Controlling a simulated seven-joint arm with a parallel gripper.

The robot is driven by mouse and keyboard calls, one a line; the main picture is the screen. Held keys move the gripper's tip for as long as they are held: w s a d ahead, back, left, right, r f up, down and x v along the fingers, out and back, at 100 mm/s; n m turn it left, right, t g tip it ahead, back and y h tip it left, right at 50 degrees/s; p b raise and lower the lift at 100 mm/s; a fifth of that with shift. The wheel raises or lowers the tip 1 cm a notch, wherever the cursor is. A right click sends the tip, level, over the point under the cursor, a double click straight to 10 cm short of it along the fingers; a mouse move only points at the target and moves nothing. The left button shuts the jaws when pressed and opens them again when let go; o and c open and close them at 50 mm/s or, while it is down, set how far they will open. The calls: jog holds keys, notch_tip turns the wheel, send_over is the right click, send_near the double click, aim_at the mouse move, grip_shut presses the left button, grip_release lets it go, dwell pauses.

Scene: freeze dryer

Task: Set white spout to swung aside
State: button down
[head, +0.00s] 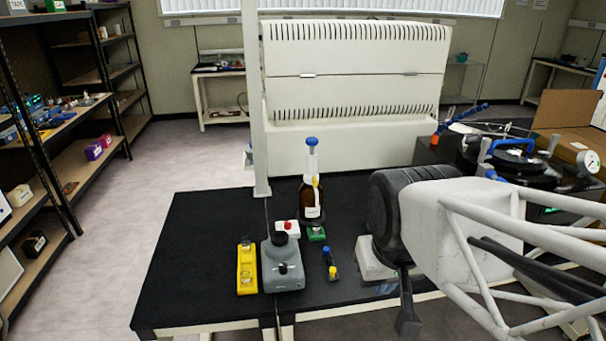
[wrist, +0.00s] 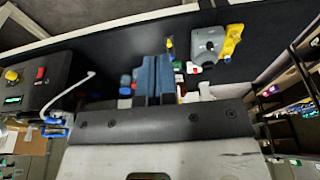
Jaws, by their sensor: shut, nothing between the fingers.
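A brown bottle (head: 312,198) with a white dispenser top (head: 312,160) and blue cap (head: 312,141) stands upright on the black bench in the head view. A small yellow-and-white piece (head: 316,183) hangs down its front; I cannot tell for sure whether this is the white spout or which way the spout points. My gripper (head: 407,323) hangs low to the right of the bottle, well apart from it. In the wrist view its fingers (wrist: 153,78) are shut and empty, hiding part of the bench items behind them.
A grey device (head: 283,266), a yellow device (head: 247,268) and a green block (head: 316,234) stand left of my gripper. A white post (head: 256,100) rises behind them. Black equipment with a gauge (head: 588,162) is at right. The bench's left part is clear.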

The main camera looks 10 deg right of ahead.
jog(key=c, duration=1.4)
grip_release()
jog(key=shift+w, duration=0.1)
jog(key=shift+o, duration=1.1)
jog(key=shift+w+r, duration=0.15)
jog(key=shift+w, duration=0.05)
jog(key=shift+o, duration=0.3)
jog(key=shift+w+r, duration=0.1)
jog(key=shift+w, duration=0.25)
jog(key=w+f+t, duration=0.1)
jog(key=w+f, duration=0.1)
jog(key=w, duration=2.2)
jog(key=w+f+t, duration=0.1)
jog(key=w+f, duration=0.2)
jog(key=w, duration=2.1)
jog(key=shift+w+f, duration=0.2)
jog(key=shift+f, duration=0.1)
jog(key=shift+f, duration=0.15)
